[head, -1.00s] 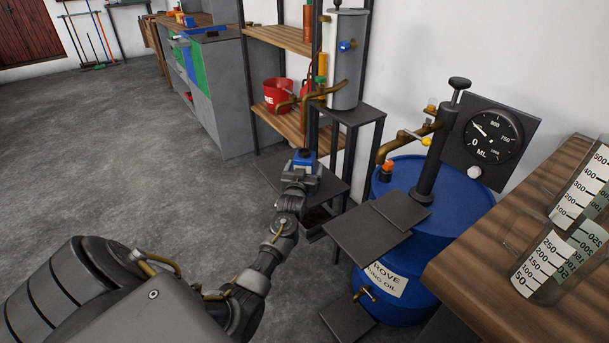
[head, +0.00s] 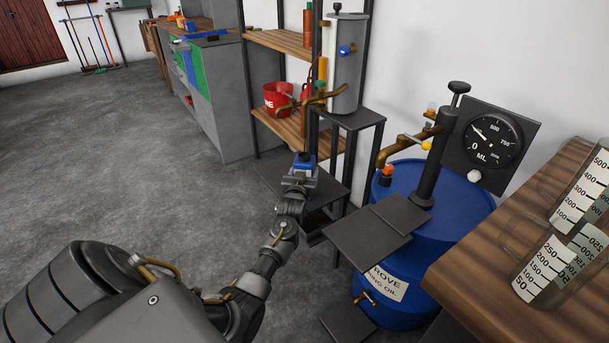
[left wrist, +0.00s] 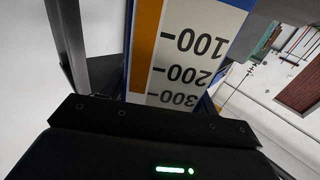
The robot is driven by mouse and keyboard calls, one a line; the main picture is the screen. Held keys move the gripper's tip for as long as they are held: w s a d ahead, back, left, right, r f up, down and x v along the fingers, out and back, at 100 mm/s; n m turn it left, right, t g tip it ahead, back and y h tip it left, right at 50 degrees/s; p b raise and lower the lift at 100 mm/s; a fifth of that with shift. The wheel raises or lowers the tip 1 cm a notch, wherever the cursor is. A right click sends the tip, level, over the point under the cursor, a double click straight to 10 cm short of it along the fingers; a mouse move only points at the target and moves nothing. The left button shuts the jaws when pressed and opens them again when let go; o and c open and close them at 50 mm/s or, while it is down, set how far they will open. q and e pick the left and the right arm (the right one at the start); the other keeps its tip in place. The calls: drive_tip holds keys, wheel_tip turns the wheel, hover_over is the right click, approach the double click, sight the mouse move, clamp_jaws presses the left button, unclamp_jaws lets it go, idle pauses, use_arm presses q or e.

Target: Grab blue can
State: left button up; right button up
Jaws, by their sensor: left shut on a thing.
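The blue can (head: 303,161) is at the end of my left arm in the head view, above the low dark platform of the stand. My left gripper (head: 300,180) is shut on it. In the left wrist view the can (left wrist: 190,50) fills the upper middle, with a white scale marked 100, 200 and 300, upside down, and an orange strip. The gripper body hides its near end. My right gripper is not in view.
A grey cylinder dispenser (head: 345,62) with brass pipes stands on a dark stand behind the can. A blue oil drum (head: 450,225) with a pump and gauge (head: 493,138) is to the right. Glass measuring jugs (head: 550,268) stand on a wooden table. Open floor lies left.

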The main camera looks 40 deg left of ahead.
sight(304, 161)
use_arm(q)
drive_tip(key=shift+r, duration=0.45)
wheel_tip(304, 161, up, 3)
drive_tip(key=shift+r+p, duration=0.1)
drive_tip(key=shift+p, duration=0.45)
drive_tip(key=p+v, duration=0.2)
drive_tip(key=v, duration=1.6)
drive_tip(key=shift+f, duration=0.35)
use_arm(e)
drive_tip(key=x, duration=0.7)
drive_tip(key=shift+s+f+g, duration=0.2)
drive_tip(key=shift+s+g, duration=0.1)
